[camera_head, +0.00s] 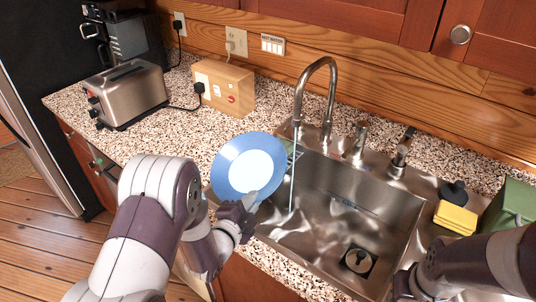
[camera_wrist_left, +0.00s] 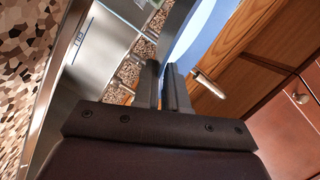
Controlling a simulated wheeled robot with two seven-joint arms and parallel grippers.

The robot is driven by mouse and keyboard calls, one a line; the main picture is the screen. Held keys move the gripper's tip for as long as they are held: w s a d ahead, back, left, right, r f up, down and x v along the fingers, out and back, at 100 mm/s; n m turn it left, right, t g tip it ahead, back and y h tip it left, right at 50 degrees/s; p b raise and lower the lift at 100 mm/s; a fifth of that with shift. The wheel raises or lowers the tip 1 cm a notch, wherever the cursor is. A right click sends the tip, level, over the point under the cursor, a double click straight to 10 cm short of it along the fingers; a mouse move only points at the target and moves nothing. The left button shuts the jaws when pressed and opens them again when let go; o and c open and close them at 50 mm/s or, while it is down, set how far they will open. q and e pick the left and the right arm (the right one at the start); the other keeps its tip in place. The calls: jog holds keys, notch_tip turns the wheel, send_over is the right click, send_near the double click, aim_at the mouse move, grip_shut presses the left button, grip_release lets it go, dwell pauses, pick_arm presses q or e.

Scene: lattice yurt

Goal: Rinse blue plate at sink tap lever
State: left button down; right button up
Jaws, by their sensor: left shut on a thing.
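The blue plate (camera_head: 224,168) has a pale centre and is held tilted up at the sink's left edge. My left gripper (camera_head: 248,203) is shut on its lower rim; in the left wrist view the plate (camera_wrist_left: 196,35) rises from between the fingers (camera_wrist_left: 165,85). The curved tap (camera_head: 331,95) runs a thin stream of water (camera_head: 291,180) into the steel sink (camera_head: 335,185). The stream falls just right of the plate; I cannot tell whether they touch. The tap lever (camera_head: 402,150) stands right of the spout. My right gripper (camera_head: 404,285) is partly cut off at the bottom right.
A toaster (camera_head: 130,92) and a cardboard box (camera_head: 225,88) stand on the speckled counter (camera_head: 180,130) at the left. The sink has a drain (camera_head: 358,260).

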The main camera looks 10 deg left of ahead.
pick_arm(q)
jog(key=shift+r, duration=0.15)
pick_arm(e)
jog(key=shift+r, duration=0.1)
pick_arm(q)
jog(key=s+a+r+p, duration=0.2)
jog(key=s+r+p, duration=0.1)
jog(key=s, duration=0.1)
jog(key=shift+s+r+p, duration=0.3)
jog(key=shift+r, duration=0.1)
pick_arm(e)
notch_tip(320, 180, up, 4)
jog(key=shift+f, duration=0.25)
jog(key=shift+c, duration=0.3)
